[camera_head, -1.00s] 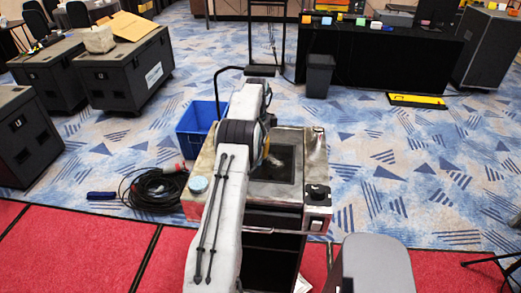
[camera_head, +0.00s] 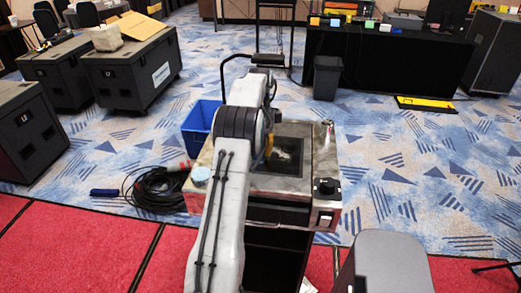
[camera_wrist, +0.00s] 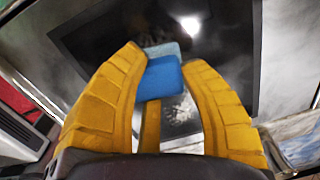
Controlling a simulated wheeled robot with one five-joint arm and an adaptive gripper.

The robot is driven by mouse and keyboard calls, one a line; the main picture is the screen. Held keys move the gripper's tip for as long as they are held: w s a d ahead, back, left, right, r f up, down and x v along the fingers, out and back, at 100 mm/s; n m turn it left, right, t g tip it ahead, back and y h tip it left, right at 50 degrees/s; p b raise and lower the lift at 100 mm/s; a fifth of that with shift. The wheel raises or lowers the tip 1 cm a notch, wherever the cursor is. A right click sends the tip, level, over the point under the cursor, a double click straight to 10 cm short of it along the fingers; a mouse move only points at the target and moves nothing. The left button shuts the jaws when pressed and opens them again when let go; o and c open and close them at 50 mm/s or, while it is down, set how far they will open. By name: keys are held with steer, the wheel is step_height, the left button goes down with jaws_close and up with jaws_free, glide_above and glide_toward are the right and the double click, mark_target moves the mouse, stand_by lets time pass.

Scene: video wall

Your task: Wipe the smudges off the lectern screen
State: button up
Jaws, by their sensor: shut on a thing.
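The lectern (camera_head: 298,186) stands in front of me, with a dark screen (camera_head: 297,165) set in its worn metal top. A whitish smear shows on the screen's upper part in the head view. In the wrist view the screen (camera_wrist: 230,75) fills the middle, with pale smudges below and right of a blue block. My gripper (camera_wrist: 162,72) has its yellow fingers closed around this blue block (camera_wrist: 165,78), which has a paler blue end. It is over the screen; whether it touches is unclear. In the head view my arm mostly hides the gripper (camera_head: 268,147).
The lectern top carries a light blue disc (camera_head: 201,175) at left and a black knob (camera_head: 327,186) at right. A blue bin (camera_head: 199,128) and coiled cable (camera_head: 158,190) lie left.

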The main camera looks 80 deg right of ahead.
steer(key=shift+a+f+b, duration=0.3)
steer(key=shift+a+b, duration=0.2)
steer(key=shift+s+a+b, duration=0.1)
steer(key=shift+a+b, duration=0.65)
steer(key=shift+b, duration=0.3)
steer(key=shift+a+r+b, duration=0.25)
steer(key=shift+a+b, duration=0.55)
steer(key=shift+a, duration=0.05)
steer(key=shift+a, duration=0.1)
steer(key=shift+s+a+f+b, duration=0.1)
steer(key=shift+a+b, duration=0.75)
steer(key=shift+b, duration=0.3)
steer(key=shift+a+r+b, duration=0.2)
steer(key=shift+a+b, duration=0.3)
steer(key=shift+a, duration=0.3)
steer(key=shift+s+r, duration=0.1)
step_height(320, 180, up, 6)
steer(key=p, duration=0.6)
